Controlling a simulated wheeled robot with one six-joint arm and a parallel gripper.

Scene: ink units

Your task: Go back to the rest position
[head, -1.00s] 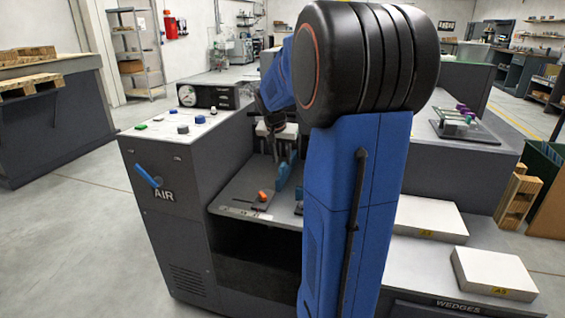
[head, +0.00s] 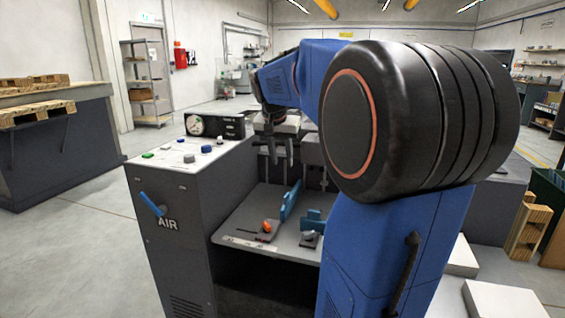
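My arm is blue with black joints and fills the right half of the head view. It reaches away over the ink unit bench, and its wrist is above the back of the work surface. My gripper (head: 277,160) hangs below the wrist, pointing down, above the bench's grey shelf (head: 250,205). It is small and dark against dark machine parts, so its finger gap is unclear. I see no object hanging from it.
A cabinet with a blue AIR lever (head: 151,205) stands left of the shelf, with coloured buttons and a pressure gauge (head: 196,125) on top. An orange knob (head: 267,226) and blue clamps (head: 291,203) sit on the shelf. Floor is clear at left.

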